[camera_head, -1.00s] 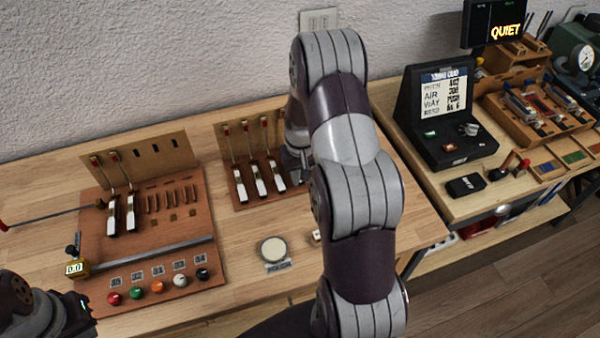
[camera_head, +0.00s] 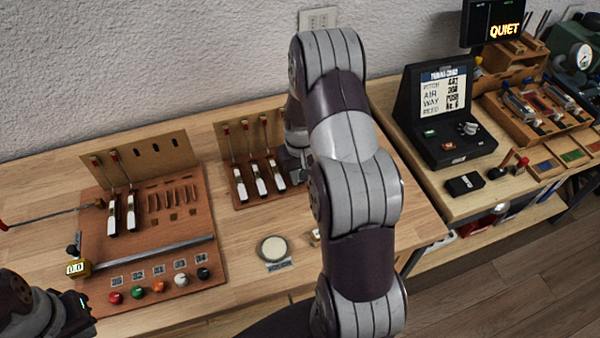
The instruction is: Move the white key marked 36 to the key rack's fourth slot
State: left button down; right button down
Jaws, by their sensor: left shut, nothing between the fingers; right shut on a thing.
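The key rack (camera_head: 238,148) stands mid-table with three white keys (camera_head: 262,180) upright in a row, each on a red-tipped rod. My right gripper (camera_head: 291,163) is at the rack's right end, beside the third key, where a fourth slot would be. My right arm covers most of that place. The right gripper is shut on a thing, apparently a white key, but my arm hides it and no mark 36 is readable. My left gripper (camera_head: 88,312) is shut and empty at the lower left, partly out of view.
A brown board (camera_head: 172,226) on the left holds two white keys (camera_head: 121,212), empty slots, a metal rail and several coloured knobs. A round pale disc (camera_head: 272,248) lies right of it. A black display stand (camera_head: 440,110) is on the right bench.

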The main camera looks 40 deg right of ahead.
jog(key=shift+w+f, duration=0.1)
jog(key=shift+f, duration=0.4)
dwell(1.1)
jog(key=c, duration=1)
grip_release()
jog(key=shift+o, duration=0.2)
notch_tip(320, 180, up, 7)
jog(key=p, duration=0.6)
jog(key=shift+r, duration=0.1)
